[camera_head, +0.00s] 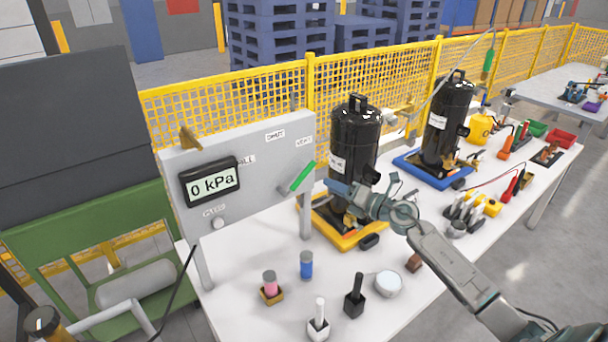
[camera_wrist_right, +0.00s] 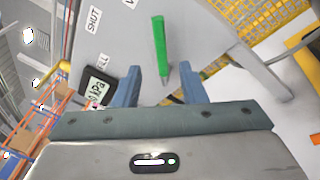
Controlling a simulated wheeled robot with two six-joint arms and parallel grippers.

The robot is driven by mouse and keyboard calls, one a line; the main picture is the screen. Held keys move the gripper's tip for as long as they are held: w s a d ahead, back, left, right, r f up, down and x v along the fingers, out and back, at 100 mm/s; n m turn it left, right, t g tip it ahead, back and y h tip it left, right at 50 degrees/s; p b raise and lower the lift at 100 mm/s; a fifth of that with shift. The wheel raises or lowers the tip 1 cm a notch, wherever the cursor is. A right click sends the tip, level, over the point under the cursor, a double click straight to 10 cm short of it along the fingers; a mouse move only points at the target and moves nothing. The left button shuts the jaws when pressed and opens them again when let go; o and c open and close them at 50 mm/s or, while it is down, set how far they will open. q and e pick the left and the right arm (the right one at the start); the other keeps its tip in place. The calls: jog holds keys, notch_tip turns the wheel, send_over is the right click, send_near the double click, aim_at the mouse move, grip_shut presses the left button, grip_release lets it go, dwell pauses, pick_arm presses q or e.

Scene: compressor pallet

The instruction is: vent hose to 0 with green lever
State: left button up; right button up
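The grey panel (camera_head: 240,190) carries a gauge (camera_head: 210,182) that reads 0 kPa. Its green lever (camera_head: 302,176) tilts up and to the right, below the VENT label (camera_head: 304,142). My right gripper (camera_head: 334,186) is just right of the lever, level with its lower part. In the right wrist view, my right gripper (camera_wrist_right: 161,72) has its two blue fingers apart, with nothing clamped between them. The green lever (camera_wrist_right: 160,48) shows ahead of the gap between the fingertips. Whether a finger touches it I cannot tell. I cannot make out the hose clearly. My left gripper is not in view.
A black compressor (camera_head: 352,140) on a yellow tray (camera_head: 350,240) stands close behind my right gripper. Another compressor (camera_head: 446,120) stands on a blue tray (camera_head: 405,165). Several small holders and a white round dish (camera_head: 389,283) are on the white table's front part. A yellow fence (camera_head: 260,105) runs behind.

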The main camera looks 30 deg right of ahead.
aim_at(304, 174)
jog(key=p+x, duration=0.3)
jog(key=x, duration=0.7)
jog(key=shift+p, duration=0.3)
jog(key=shift+w+a+f, duration=0.1)
jog(key=shift+w+a, duration=0.1)
jog(key=shift+w, duration=0.15)
grip_shut()
